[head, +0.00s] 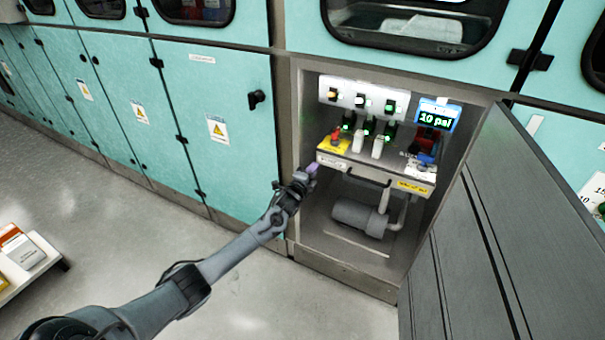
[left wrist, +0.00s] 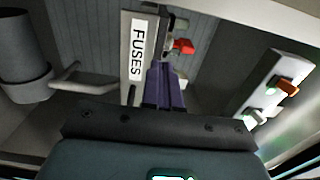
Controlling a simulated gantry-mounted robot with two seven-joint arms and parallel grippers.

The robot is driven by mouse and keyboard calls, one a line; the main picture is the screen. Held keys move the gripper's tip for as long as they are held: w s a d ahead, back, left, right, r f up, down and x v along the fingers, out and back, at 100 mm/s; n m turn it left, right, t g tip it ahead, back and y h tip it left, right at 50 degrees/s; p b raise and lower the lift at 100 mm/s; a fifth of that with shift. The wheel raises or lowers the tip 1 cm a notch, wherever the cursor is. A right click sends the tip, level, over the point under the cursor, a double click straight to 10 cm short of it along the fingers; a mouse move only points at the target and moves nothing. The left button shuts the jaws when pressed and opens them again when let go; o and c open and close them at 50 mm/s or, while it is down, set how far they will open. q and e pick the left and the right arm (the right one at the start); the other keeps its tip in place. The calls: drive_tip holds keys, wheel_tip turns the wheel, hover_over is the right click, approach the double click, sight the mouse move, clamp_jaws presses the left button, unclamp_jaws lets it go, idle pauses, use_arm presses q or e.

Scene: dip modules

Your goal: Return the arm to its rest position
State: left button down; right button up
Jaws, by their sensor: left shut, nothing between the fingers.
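My left gripper (head: 312,170) reaches in from the lower left to the front of an open cabinet in the head view. Its purple fingers are together and empty. In the left wrist view the shut fingers (left wrist: 166,85) point at the panel, beside a label reading FUSES (left wrist: 138,50). The fingertips are close to the left front edge of the module shelf (head: 375,172); I cannot tell if they touch it. My right gripper is not in view.
A grey cylinder (head: 358,214) sits below. The open grey door (head: 500,230) stands at right. A low white table (head: 40,262) is at left. Floor between is clear.

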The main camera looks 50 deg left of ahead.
use_arm(q)
drive_tip(key=s+d+f+g+p, duration=0.1)
drive_tip(key=s+d+f+p, duration=0.3)
drive_tip(key=s+p, duration=0.45)
drive_tip(key=s+d+r+n+g+h+p, duration=0.15)
drive_tip(key=s+d+p, duration=0.25)
drive_tip(key=s+d, duration=0.45)
drive_tip(key=s+d+g+h+p, duration=0.2)
drive_tip(key=s+d+h+p, duration=0.3)
drive_tip(key=d, duration=0.6)
drive_tip(key=s+d+r+n+g+p, duration=0.1)
drive_tip(key=s+d+r+n+g, duration=0.35)
drive_tip(key=s+d+r, duration=0.35)
drive_tip(key=s+d+r+n+g+p, duration=0.2)
drive_tip(key=s+d+r+n+g, duration=0.35)
drive_tip(key=s, duration=0.55)
wheel_tip(320, 180, up, 40)
drive_tip(key=t+p, duration=0.1)
drive_tip(key=p, duration=3.7)
drive_tip(key=shift+w+f+h, duration=0.25)
drive_tip(key=shift+w+h, duration=0.05)
drive_tip(key=shift+h, duration=0.05)
drive_tip(key=shift+t, duration=0.25)
